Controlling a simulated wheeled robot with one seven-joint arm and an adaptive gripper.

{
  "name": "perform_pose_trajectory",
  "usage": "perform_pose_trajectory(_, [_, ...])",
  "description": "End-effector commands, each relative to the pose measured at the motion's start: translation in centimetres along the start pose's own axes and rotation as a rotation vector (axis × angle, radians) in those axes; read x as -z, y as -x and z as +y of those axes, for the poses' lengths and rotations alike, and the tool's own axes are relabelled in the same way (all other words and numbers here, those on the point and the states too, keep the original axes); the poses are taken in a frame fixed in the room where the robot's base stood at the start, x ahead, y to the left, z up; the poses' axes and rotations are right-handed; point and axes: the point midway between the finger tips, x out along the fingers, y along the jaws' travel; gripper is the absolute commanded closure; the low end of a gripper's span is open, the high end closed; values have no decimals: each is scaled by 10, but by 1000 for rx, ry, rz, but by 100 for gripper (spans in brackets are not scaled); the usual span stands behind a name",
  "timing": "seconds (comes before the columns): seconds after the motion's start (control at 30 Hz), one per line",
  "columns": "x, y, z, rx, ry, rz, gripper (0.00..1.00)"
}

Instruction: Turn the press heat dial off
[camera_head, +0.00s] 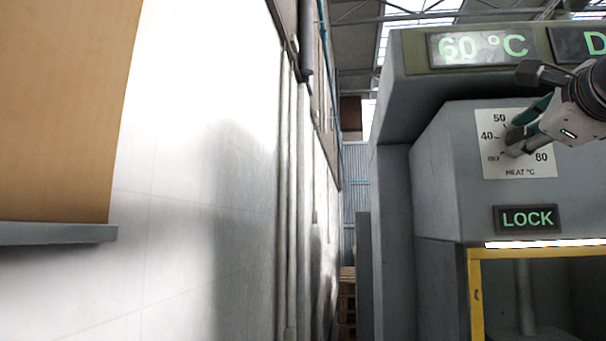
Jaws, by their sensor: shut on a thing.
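The press (440,180) is a large grey machine on the right of the head view. Its heat dial plate (490,166) is pale, with marks 40, 50 and 80, a small mark at lower left that looks like OFF, and the words HEAT °C. My gripper (512,142) reaches in from the right and is shut at the middle of this plate, on the heat dial. The dial knob itself is hidden behind my fingers, so its pointer cannot be read. The display (484,47) above reads 60 °C.
A LOCK sign (527,219) sits below the dial plate. Under it is a yellow-framed opening (476,300) with a bright strip along its top. A white wall (200,180) with a brown panel (65,110) and grey ledge (55,233) stands on the left. A narrow gap lies between.

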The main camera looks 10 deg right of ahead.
Motion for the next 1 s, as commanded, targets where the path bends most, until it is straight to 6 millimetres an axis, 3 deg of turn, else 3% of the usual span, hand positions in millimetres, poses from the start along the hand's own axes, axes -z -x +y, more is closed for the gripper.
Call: perform_pose_trajectory(1.0, [2,-1,4,-4,966,-1,96])
